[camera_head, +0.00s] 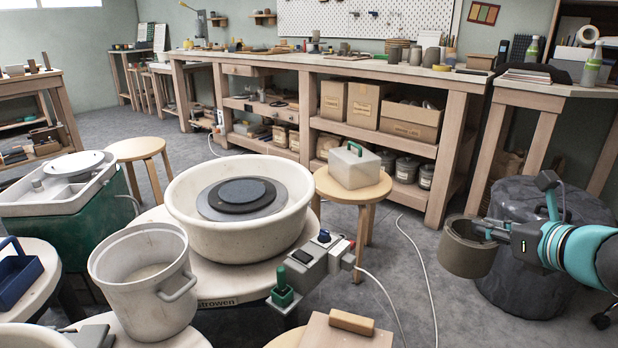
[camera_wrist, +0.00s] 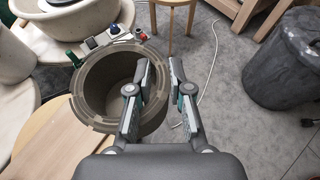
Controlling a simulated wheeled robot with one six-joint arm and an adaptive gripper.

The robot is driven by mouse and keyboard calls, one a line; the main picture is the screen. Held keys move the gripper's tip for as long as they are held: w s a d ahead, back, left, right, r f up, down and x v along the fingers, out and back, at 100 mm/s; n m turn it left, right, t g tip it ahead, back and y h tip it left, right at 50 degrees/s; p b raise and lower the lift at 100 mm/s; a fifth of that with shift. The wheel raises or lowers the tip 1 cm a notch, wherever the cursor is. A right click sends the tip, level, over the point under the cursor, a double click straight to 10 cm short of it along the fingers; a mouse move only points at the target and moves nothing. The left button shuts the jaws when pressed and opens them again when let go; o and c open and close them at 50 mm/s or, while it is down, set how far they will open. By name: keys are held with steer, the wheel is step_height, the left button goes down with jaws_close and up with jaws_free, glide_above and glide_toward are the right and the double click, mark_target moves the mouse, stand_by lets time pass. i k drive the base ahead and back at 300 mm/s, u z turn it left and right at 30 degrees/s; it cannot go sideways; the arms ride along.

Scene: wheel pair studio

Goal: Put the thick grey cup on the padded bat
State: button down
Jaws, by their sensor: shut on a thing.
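The thick grey-brown cup (camera_head: 466,250) is held upright in the air at the right of the head view, mouth up. It also shows in the wrist view (camera_wrist: 83,107), open and empty. My gripper (camera_head: 487,229) is shut on the cup's wall near the rim. In the wrist view my gripper (camera_wrist: 161,72) has one finger inside the cup and the other outside. A dark round bat with a smaller blue-grey pad (camera_head: 243,191) sits on the wheel in the large cream basin (camera_head: 193,225), left of the cup. Nothing stands on it.
A white bucket (camera_head: 120,262) stands in front of the basin. A control box with a green knob (camera_head: 300,272) stands at its front right. A stool with a green-handled box (camera_head: 352,168) stands behind. A second wheel with a pale disc (camera_head: 75,163) is at left.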

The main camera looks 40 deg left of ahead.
mark_target(242, 191)
steer(key=u, duration=0.05)
steer(key=i, duration=1)
steer(key=u, duration=0.65)
steer(key=i, duration=1.3)
steer(key=u, duration=1.5)
steer(key=i, duration=0.75)
steer(key=u, duration=0.5)
